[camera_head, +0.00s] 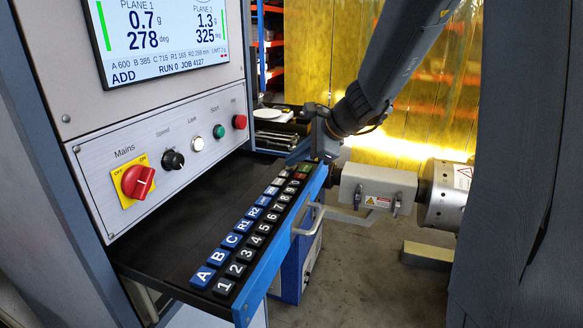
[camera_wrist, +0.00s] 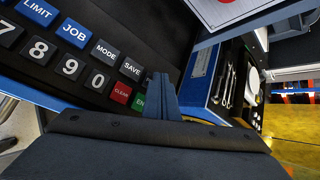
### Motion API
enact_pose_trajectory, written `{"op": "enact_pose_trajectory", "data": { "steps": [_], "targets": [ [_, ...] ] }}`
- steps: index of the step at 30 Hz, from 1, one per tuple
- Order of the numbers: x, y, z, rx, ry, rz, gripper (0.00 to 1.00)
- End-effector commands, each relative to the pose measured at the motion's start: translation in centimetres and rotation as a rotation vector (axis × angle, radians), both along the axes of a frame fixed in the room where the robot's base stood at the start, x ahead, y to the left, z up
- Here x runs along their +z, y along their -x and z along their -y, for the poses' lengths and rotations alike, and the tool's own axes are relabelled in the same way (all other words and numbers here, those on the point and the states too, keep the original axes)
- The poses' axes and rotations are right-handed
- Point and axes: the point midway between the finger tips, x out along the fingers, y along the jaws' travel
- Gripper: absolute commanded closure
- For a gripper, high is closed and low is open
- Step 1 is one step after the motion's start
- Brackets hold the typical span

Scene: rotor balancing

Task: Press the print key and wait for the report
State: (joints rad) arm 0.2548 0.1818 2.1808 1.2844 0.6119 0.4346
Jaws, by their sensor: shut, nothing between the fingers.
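The keyboard (camera_head: 240,241) is a row of blue, black, red and green keys on a black pull-out shelf. In the wrist view I read the LIMIT, JOB, MODE and SAVE (camera_wrist: 130,68) keys, with a red CLEAR key (camera_wrist: 121,93) and a partly covered green key (camera_wrist: 139,102). No key labelled print is readable; the spot beyond SAVE is behind my fingers. My gripper (camera_wrist: 161,80) is shut and empty over the far end of the keys; contact cannot be told. It also shows in the head view (camera_head: 302,152). No printed report is visible.
The screen (camera_head: 160,38) shows two planes, ADD, RUN 0 and JOB 4127. The control panel (camera_head: 160,135) has a red mains switch (camera_head: 138,181) and buttons. Wrenches (camera_wrist: 228,85) lie in a tray beside the shelf.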

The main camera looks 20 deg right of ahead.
Motion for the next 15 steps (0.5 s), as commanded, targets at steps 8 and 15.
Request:
{"op": "enact_pose_trajectory", "data": {
  "steps": [8,15],
  "targets": [
    [-0.08,0.02,0.01,0.001,0.000,-0.001,1.00],
    [0.60,0.02,0.00,-0.001,-0.001,0.000,1.00]
  ]
}}
